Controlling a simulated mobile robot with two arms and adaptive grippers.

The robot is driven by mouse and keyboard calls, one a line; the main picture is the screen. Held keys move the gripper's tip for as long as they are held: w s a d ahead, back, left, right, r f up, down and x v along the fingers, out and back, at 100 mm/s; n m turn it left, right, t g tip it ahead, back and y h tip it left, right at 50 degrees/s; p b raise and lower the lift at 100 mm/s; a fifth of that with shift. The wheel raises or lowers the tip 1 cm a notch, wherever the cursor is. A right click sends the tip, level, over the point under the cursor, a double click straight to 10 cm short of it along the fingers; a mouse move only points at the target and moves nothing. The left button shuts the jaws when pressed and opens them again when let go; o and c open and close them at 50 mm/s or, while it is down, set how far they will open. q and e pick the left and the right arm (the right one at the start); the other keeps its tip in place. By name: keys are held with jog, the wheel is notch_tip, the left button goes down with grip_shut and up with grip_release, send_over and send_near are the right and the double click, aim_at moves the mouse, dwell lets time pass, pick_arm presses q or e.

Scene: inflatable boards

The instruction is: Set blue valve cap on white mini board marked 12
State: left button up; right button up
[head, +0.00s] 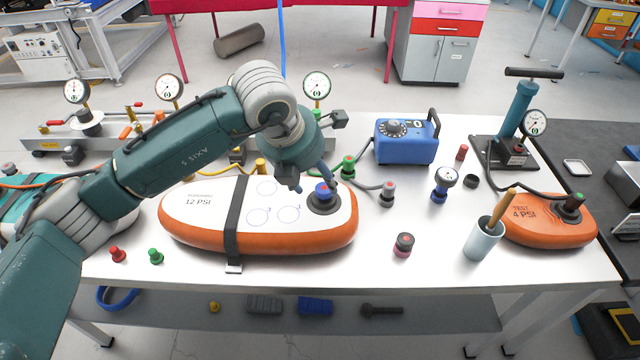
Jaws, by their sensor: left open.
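The white mini board (190,222) marked 12 PSI lies on the table. It has orange sides and a dark strap across it. A round black valve base (324,206) is at its right end. The blue valve cap (323,190) shows on top of that valve base and looks upright; whether it is fully seated I cannot tell. My left gripper (311,187) is open just above the board, its fingers close around or beside the cap. The gripper hides part of the board's far edge. My right gripper is not in view.
Red (117,254) and green (155,256) caps stand at the front left. The front middle table is mostly clear.

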pick_arm(q)
jog(key=v, duration=0.5)
jog(key=shift+s+r, duration=0.1)
jog(key=shift+r, duration=0.1)
jog(key=shift+a+f, duration=0.1)
